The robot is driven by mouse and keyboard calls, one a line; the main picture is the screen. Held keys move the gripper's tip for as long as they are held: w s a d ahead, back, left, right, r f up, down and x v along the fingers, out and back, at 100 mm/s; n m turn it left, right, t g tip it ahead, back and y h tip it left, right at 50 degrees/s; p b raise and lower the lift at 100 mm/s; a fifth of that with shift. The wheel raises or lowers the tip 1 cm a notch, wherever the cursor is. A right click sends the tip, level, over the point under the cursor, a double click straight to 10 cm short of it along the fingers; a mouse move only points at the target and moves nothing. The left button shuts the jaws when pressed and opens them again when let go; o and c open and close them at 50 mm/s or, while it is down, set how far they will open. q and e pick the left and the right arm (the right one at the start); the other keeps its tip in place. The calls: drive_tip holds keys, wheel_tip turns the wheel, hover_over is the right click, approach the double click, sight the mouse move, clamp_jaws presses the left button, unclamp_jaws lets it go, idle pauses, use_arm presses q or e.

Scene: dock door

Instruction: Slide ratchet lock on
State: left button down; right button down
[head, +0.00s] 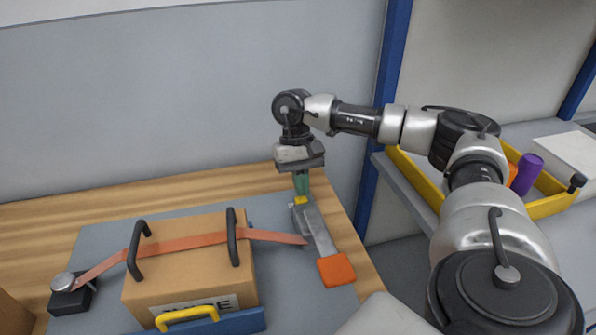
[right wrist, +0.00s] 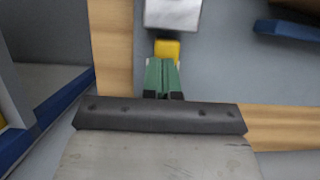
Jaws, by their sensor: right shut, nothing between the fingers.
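The ratchet (head: 318,232) is a grey metal body with an orange handle end (head: 336,270), lying on the grey mat right of the box. A small yellow lock (head: 301,200) sits at its far end; it also shows in the right wrist view (right wrist: 167,50), with the grey ratchet metal (right wrist: 172,14) beyond it. My right gripper (head: 302,188) points down with its green fingers shut and empty, right at the yellow lock. In the right wrist view the fingertips (right wrist: 162,70) partly overlap it; I cannot tell whether they touch. My left gripper is not in view.
An orange strap (head: 190,243) crosses a cardboard box (head: 180,285) under black handles, from a black buckle block (head: 71,300) toward the ratchet. A yellow tray (head: 552,207) with a purple item stands at right. A blue post (head: 383,120) is close behind my right arm.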

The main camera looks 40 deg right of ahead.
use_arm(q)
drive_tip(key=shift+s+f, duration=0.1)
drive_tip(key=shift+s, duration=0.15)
use_arm(e)
drive_tip(key=shift+s+a, duration=0.1)
drive_tip(key=shift+s, duration=0.15)
